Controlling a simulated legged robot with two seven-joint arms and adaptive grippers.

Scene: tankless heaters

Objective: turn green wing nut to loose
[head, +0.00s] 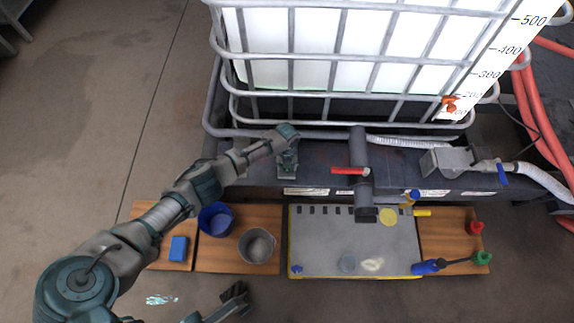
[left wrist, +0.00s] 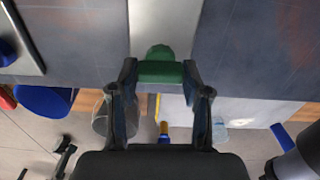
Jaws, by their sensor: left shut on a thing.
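The green wing nut (left wrist: 160,70) shows in the left wrist view, between the fingertips of my left gripper (left wrist: 160,88). The fingers are closed on its sides, and its rounded top shows beyond them. In the head view my left gripper (head: 288,165) points down at the front edge of the dark base under the tank, and it hides the nut there. A dark gripper-like end, seemingly my right gripper (head: 235,295), is low in the head view, away from the nut; its jaw opening is unclear.
A caged white tank (head: 340,50) stands behind. A red-handled pipe (head: 359,150) is right of the left gripper. Below are a blue bucket (head: 216,219), a metal pot (head: 257,246), a blue sponge (head: 179,248) and a grey mat (head: 330,235) with small items.

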